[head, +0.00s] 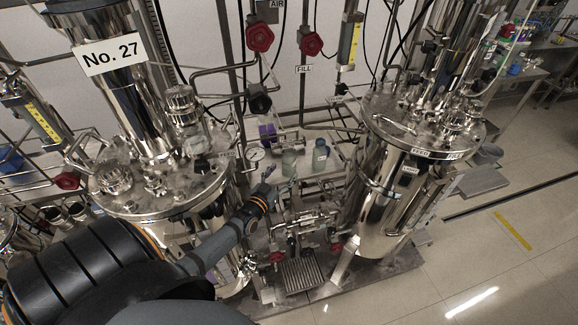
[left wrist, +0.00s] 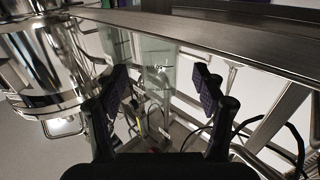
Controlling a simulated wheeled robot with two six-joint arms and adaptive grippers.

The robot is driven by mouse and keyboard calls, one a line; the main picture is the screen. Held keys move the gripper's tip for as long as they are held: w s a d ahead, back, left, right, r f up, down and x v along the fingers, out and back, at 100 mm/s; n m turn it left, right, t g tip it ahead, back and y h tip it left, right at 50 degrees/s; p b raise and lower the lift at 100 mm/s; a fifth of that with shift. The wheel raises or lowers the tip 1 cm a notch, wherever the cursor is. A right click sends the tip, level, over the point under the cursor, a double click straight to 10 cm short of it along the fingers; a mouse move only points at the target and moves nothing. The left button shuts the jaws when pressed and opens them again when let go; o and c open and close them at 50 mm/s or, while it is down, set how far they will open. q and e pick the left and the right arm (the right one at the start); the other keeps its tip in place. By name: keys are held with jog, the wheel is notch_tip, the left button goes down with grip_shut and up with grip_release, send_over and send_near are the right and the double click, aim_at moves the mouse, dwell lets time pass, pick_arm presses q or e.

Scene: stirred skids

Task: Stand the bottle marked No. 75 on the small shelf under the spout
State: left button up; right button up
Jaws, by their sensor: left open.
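A pale green translucent bottle (head: 289,162) and a darker blue-green bottle (head: 320,155) stand on a bench between the two steel vessels. No marking on either is readable, so I cannot tell which is No. 75. My left gripper (head: 268,178) is in front of and left of the pale bottle. In the left wrist view its fingers (left wrist: 160,88) are open and empty, with a translucent glass bottle (left wrist: 158,62) beyond the gap. A ribbed metal plate (head: 301,272) lies low below the valves and pipes; I cannot tell whether it is the small shelf. My right gripper is out of view.
A steel vessel with a No. 27 sign (head: 110,54) stands left, close to my arm. Another steel vessel (head: 385,200) stands right. Pipes and red-handled valves (head: 311,43) crowd the space between them. Open floor (head: 470,250) lies at the right.

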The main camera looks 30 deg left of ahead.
aim_at(286, 169)
pick_arm(q)
jog(key=w+b, duration=0.2)
jog(key=w, duration=0.2)
jog(key=shift+w+a+f+b, duration=0.15)
jog(key=shift+b, duration=0.15)
jog(key=shift+w, duration=0.35)
jog(key=shift+s+r, duration=0.2)
jog(key=shift+r, duration=0.05)
jog(key=c, duration=0.4)
jog(key=shift+f, duration=0.1)
jog(key=c, duration=0.9)
